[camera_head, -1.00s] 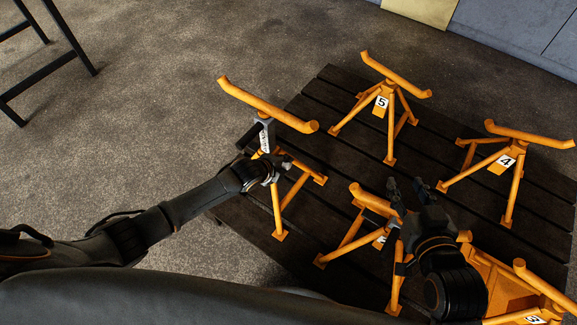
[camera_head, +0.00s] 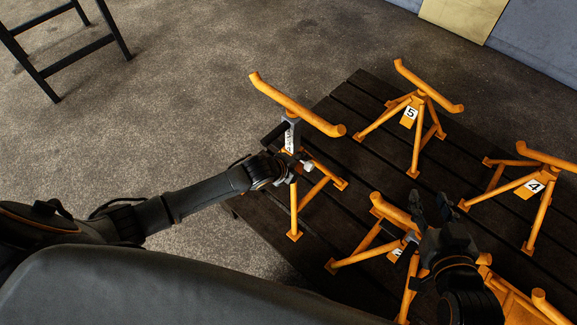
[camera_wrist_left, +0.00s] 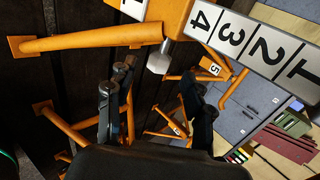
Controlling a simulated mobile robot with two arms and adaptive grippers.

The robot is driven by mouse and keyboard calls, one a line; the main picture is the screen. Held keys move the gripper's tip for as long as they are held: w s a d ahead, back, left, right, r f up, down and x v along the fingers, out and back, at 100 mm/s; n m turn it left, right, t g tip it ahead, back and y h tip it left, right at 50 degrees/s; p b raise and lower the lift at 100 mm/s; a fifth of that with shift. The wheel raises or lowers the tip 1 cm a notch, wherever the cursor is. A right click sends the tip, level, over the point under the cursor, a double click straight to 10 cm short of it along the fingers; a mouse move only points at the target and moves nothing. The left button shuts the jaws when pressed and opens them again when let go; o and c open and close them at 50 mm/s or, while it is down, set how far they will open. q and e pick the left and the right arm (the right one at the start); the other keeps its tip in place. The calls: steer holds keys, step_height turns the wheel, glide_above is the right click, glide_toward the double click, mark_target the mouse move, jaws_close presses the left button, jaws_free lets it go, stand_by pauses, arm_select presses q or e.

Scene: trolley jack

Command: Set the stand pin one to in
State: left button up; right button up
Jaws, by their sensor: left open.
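An orange stand (camera_head: 297,106) with a raised grey post (camera_head: 290,135) stands at the pallet's left edge. The post carries a white number scale, which shows large in the left wrist view (camera_wrist_left: 255,48) with the numbers 1 to 4. A silver pin end (camera_wrist_left: 160,59) sticks out below the scale, and a pale knob (camera_head: 308,166) shows beside the gripper in the head view. My left gripper (camera_wrist_left: 158,80) is open and empty, its fingers just short of the pin on either side. My right gripper (camera_head: 430,203) is open above a nearer stand.
Stand 5 (camera_head: 413,100) and stand 4 (camera_head: 527,177) stand further back and right on the dark slatted pallet (camera_head: 345,120). A nearer stand (camera_head: 366,238) sits partly under my right gripper. A black trestle frame (camera_head: 85,55) is at upper left.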

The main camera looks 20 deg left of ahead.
arm_select(q)
steer(key=v, duration=0.8)
stand_by(0.4)
